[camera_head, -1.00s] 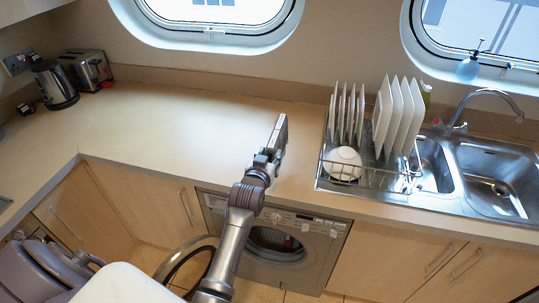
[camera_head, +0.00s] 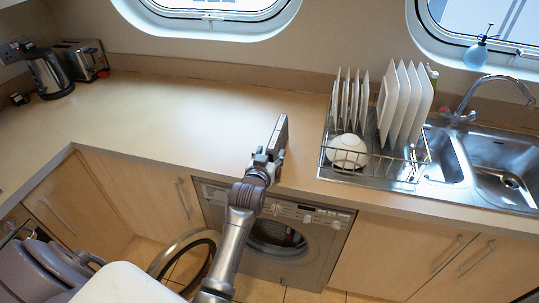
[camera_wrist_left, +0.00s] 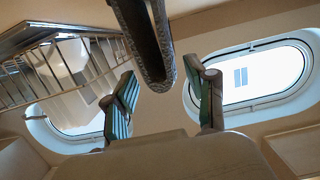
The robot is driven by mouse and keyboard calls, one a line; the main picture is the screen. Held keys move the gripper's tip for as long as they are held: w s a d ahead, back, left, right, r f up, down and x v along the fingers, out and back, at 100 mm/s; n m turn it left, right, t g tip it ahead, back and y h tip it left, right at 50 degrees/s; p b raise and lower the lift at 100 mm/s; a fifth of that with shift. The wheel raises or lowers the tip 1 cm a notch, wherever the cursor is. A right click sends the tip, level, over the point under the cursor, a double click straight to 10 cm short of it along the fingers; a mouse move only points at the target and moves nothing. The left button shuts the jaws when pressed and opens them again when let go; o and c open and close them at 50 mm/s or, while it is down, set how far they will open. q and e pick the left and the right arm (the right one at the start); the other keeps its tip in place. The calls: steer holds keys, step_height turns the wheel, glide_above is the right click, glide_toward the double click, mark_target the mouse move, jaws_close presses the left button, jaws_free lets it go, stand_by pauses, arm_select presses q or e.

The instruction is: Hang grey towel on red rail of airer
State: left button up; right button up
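My left gripper (camera_head: 265,162) is over the front of the worktop in the head view. Its two fingers show in the left wrist view (camera_wrist_left: 166,95), close to either side of a narrow, dark grey, fuzzy folded slab. I take this to be the grey towel (camera_wrist_left: 145,45); in the head view it sticks up past the fingertips as a thin grey slab (camera_head: 276,134). The contact itself is hard to see, but the towel stays with the gripper. The airer and its red rail are not in view. My right gripper is not in view.
A washing machine (camera_head: 282,240) has its round door (camera_head: 157,270) open. The worktop (camera_head: 190,115) is mostly clear. A dish rack (camera_head: 372,170) with plates and a bowl stands beside the sink (camera_head: 500,170). A kettle (camera_head: 50,75) and toaster (camera_head: 82,60) are at the back left.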

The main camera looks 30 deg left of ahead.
arm_select(q)
steer(key=shift+o, duration=0.4)
steer(key=shift+f, duration=0.1)
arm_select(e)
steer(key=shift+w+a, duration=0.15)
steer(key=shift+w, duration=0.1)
